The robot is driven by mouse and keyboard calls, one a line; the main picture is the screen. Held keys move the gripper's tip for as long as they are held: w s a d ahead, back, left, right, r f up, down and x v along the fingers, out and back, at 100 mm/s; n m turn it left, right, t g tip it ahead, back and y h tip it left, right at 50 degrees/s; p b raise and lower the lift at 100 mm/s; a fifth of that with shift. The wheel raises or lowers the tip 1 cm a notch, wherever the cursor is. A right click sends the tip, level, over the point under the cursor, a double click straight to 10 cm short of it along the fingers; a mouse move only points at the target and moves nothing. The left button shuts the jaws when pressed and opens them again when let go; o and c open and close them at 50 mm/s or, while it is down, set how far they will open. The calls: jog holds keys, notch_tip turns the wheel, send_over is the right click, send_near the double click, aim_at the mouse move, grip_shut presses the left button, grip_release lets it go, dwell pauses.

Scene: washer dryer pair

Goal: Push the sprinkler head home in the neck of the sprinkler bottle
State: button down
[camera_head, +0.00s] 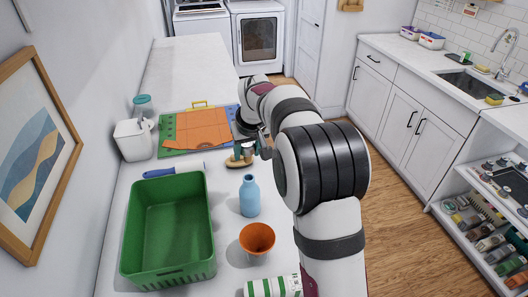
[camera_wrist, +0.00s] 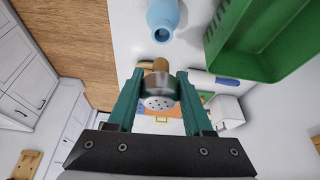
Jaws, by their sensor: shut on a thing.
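My gripper (camera_wrist: 158,88) is shut on the sprinkler head (camera_wrist: 160,101), a silvery piece with a perforated round face and a brown cork stem. In the wrist view the stem points up, toward the bottle. In the head view my gripper (camera_head: 243,154) holds the head above the counter, behind the bottle, with the cork-coloured part visible. The sprinkler bottle (camera_head: 250,196) is light blue and stands upright on the counter. Its open neck shows in the wrist view (camera_wrist: 162,35). The sprinkler head and bottle are apart.
A green basket (camera_head: 168,232) stands left of the bottle. An orange cup (camera_head: 257,239) and a green-striped item (camera_head: 272,287) stand in front. Behind are a blue-handled tool (camera_head: 174,170), a white container (camera_head: 133,140) and a colourful board (camera_head: 195,130).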

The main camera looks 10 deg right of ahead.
aim_at(249, 161)
jog(key=shift+f, duration=2.5)
jog(key=shift+f, duration=1.45)
jog(key=shift+c, duration=1.1)
grip_release()
